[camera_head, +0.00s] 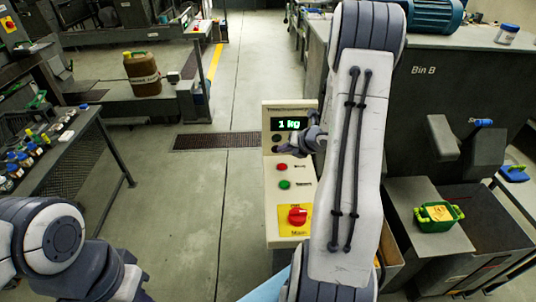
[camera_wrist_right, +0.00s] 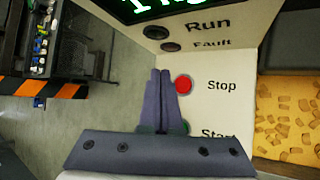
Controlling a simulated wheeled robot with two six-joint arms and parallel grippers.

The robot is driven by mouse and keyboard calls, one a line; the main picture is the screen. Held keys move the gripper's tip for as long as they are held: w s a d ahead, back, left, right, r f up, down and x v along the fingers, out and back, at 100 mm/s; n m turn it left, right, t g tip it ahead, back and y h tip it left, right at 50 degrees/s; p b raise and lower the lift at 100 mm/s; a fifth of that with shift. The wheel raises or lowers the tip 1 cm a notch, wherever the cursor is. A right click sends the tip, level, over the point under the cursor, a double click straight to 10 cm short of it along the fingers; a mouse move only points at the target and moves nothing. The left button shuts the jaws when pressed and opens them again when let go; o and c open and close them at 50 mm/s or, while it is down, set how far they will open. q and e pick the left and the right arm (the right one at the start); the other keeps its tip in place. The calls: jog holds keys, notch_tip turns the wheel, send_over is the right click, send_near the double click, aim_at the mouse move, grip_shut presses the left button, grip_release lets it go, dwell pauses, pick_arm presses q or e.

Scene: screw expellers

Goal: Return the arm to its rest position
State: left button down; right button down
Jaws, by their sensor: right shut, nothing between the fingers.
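My right arm reaches up across the head view in front of a white control panel (camera_head: 271,210). My right gripper (camera_head: 287,143) is close to the panel, just below its display (camera_head: 289,124), which reads "1 kg". In the right wrist view the right gripper (camera_wrist_right: 159,75) is shut and empty, its fingertips beside the red Stop button (camera_wrist_right: 183,85). The fingers partly hide the green Start button (camera_wrist_right: 188,127). Whether they touch the panel I cannot tell. My left arm shows at the lower left of the head view; its gripper is not clearly visible.
A red emergency button (camera_head: 297,216) is low on the panel. A dark cabinet marked Bin B (camera_head: 425,95) stands right of my arm, with a green container (camera_head: 438,212) below. A table with bottles (camera_head: 75,125) is at left. Open floor (camera_head: 170,190) lies between.

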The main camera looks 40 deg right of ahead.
jog(key=a+r+m+g, duration=0.1)
jog(key=a+r+m, duration=0.1)
jog(key=a+m, duration=0.35)
jog(key=a+r+m+g+h+b, duration=0.1)
jog(key=a+r+m, duration=0.15)
jog(key=a, duration=0.65)
jog(key=a+r+m+g, duration=0.1)
jog(key=a+r+m, duration=0.2)
jog(key=a, duration=0.4)
jog(key=s+a+m+g, duration=0.2)
jog(key=s+a, duration=0.3)
jog(key=s, duration=0.4)
jog(key=s+a+r+m+g+y, duration=0.1)
jog(key=s+a+m+g, duration=0.1)
jog(key=s+a+m, duration=0.2)
jog(key=s+a+r+m+g, duration=0.1)
jog(key=s+a+m+g, duration=0.1)
jog(key=s+a, duration=0.5)
jog(key=s+m, duration=0.1)
jog(key=s, duration=0.5)
jog(key=shift+s+a+m+b, duration=0.2)
jog(key=shift+s+m+b, duration=0.1)
jog(key=shift+b, duration=0.1)
